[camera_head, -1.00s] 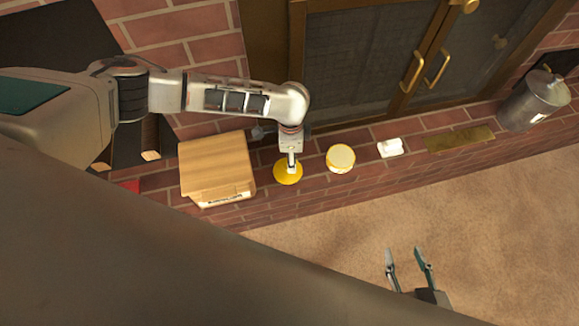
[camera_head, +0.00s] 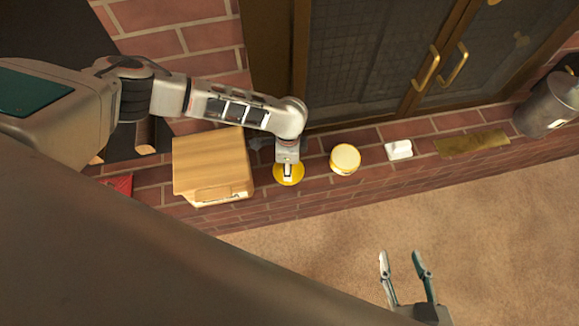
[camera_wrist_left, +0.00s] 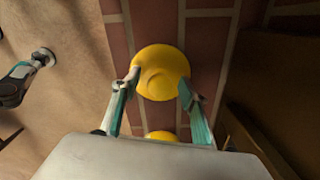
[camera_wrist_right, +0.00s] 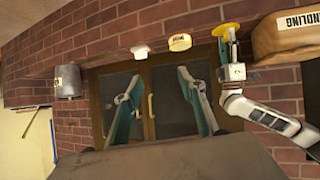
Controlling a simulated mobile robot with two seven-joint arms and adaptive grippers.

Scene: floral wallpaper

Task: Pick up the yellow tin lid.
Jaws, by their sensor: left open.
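The yellow tin lid (camera_head: 297,179) is a round disc with a raised middle on the brick ledge. It shows whole in the left wrist view (camera_wrist_left: 160,60) and edge-on in the right wrist view (camera_wrist_right: 226,28). My left gripper (camera_head: 288,172) is over it, pointing down, and partly covers it in the head view. In the left wrist view its open fingers (camera_wrist_left: 159,84) are on either side of the lid's near part; I cannot tell whether they touch it. My right gripper (camera_head: 403,257) is open and empty, over the carpet side, well away from the lid.
A yellow tin with a pale top (camera_head: 345,158) stands just right of the lid. A wooden box (camera_head: 210,165) is close on its left. A white object (camera_head: 398,150), a brass plate (camera_head: 472,142) and a metal canister (camera_head: 546,105) are further right. Cabinet doors (camera_head: 375,65) stand behind.

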